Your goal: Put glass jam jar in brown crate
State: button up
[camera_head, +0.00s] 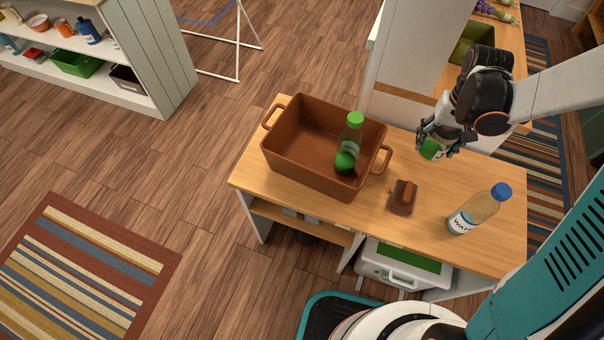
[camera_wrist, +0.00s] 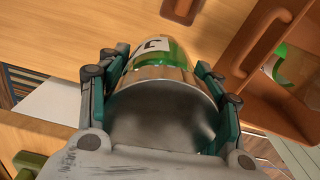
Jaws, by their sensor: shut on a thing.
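The glass jam jar (camera_wrist: 165,52) has a green and white label and a metallic lid. My gripper (camera_wrist: 156,68) is shut around it, with a finger on each side. In the head view my gripper (camera_head: 436,140) holds the jar (camera_head: 433,150) above the right part of the wooden table, to the right of the brown crate (camera_head: 300,171) and apart from it. The crate is open-topped with a handle at each end. It also shows at the right of the wrist view (camera_wrist: 232,62). My fingers hide part of the jar.
A green-capped bottle (camera_head: 350,142) stands inside the crate at its right end. A brown block-like object with a raised handle (camera_head: 402,197) and a blue-capped water bottle (camera_head: 479,209) are on the table (camera_head: 440,185) near its front. A white post rises behind the table.

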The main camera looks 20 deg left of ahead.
aim_at(303, 150)
jog(key=k+u, duration=0.1)
jog(key=u, duration=0.2)
jog(key=k+u, duration=0.15)
jog(key=u, duration=0.2)
jog(key=i+j+u, duration=0.1)
jog(key=u, duration=0.3)
jog(key=i+u, duration=0.35)
jog(key=u, duration=0.4)
jog(key=i+l, duration=0.05)
